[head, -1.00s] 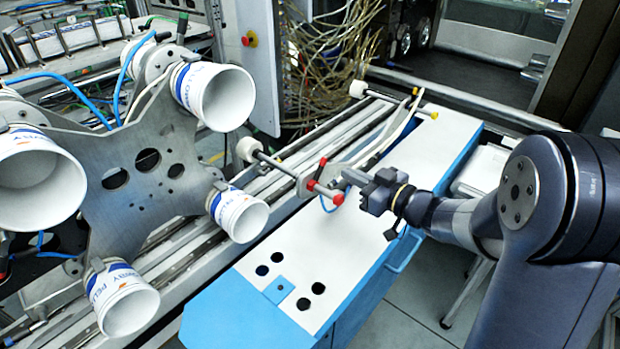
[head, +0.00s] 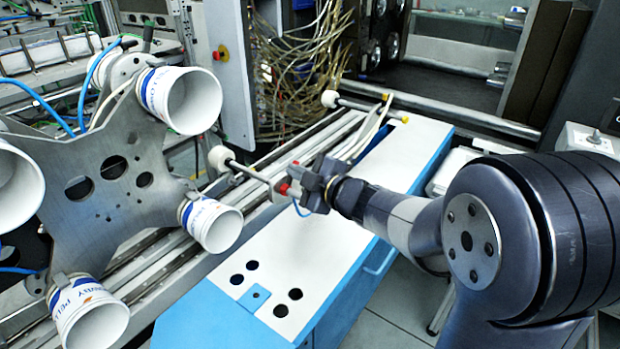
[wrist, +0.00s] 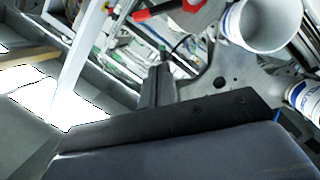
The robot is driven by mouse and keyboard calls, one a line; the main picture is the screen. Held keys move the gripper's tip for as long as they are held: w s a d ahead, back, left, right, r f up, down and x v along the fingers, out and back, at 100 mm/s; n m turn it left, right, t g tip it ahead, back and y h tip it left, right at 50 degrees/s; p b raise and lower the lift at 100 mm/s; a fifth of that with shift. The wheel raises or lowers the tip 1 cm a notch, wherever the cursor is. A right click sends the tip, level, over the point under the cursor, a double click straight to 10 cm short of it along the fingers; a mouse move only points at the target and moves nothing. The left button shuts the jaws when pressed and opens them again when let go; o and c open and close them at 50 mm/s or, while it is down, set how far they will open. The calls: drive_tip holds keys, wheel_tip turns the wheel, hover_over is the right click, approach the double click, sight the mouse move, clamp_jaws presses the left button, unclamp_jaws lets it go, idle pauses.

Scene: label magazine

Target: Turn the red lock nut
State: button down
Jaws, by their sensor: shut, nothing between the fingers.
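The red lock nut (head: 284,189) shows as a small red piece at the near end of a rod with a white roller, beside the metal bracket. My gripper (head: 303,180) is right at it and hides much of the red part in the head view; I cannot tell whether they touch. In the wrist view, a red lever-like part (wrist: 152,11) lies at the top edge, beyond the dark finger (wrist: 158,85) of my gripper. My gripper is shut, with nothing held.
A metal plate (head: 115,215) with several white cups stands at left. A white-topped blue bench (head: 330,240) with round holes lies under my gripper. Metal rails (head: 160,265) run behind it. A second roller rod (head: 365,108) and a cable bundle (head: 300,70) are further back.

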sight(290, 178)
drive_tip(key=shift+w+f, duration=0.5)
drive_tip(key=shift+w, duration=0.35)
drive_tip(key=shift+w+f, duration=0.45)
drive_tip(key=shift+w, duration=0.35)
drive_tip(key=shift+w+f, duration=0.5)
drive_tip(key=shift+w, duration=0.35)
drive_tip(key=shift+r+m+p, duration=0.15)
drive_tip(key=shift+m+p, duration=0.15)
drive_tip(key=shift+p, duration=0.5)
drive_tip(key=shift+w+m+g+p, duration=0.1)
drive_tip(key=shift+m+g+p, duration=0.2)
drive_tip(key=shift+p, duration=0.2)
